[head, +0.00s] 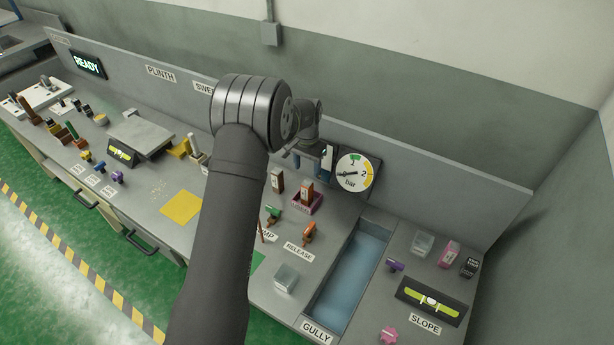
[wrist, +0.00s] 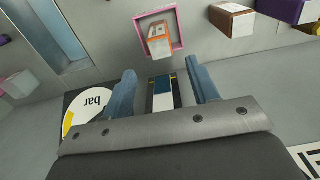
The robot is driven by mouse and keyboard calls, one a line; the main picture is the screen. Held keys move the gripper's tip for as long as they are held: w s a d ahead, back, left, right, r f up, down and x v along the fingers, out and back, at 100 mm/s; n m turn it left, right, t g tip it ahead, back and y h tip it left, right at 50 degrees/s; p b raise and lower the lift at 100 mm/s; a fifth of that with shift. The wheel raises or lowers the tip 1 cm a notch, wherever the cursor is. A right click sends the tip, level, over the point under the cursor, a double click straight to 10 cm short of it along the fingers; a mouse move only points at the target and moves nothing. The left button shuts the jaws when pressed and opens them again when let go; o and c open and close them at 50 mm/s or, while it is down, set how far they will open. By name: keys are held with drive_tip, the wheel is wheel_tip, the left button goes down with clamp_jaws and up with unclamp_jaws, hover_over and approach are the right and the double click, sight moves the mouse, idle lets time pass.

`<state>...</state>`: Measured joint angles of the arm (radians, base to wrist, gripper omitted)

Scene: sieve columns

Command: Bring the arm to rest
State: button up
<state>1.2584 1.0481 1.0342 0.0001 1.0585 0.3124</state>
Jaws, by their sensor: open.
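My gripper (head: 318,155) is beside the pressure gauge (head: 352,172), close to the back panel, partly hidden behind my own arm in the head view. In the wrist view my gripper (wrist: 163,76) has its two blue fingers spread apart. The gauge also shows upside down at the left of the wrist view (wrist: 88,103). An orange and white block in a pink-edged tray (wrist: 158,40) shows beyond the fingertips.
The bench holds a water-filled gully (head: 352,268), a clear box (head: 286,279), an orange valve (head: 309,232), a slope level (head: 431,300) and a yellow mat (head: 181,207). Several small items crowd its left end.

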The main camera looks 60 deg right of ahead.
sight(307, 184)
drive_tip(key=shift+r, duration=0.45)
drive_tip(key=shift+f, duration=0.1)
wheel_tip(307, 184, down, 12)
drive_tip(key=shift+r, duration=2)
drive_tip(key=shift+o, duration=0.5)
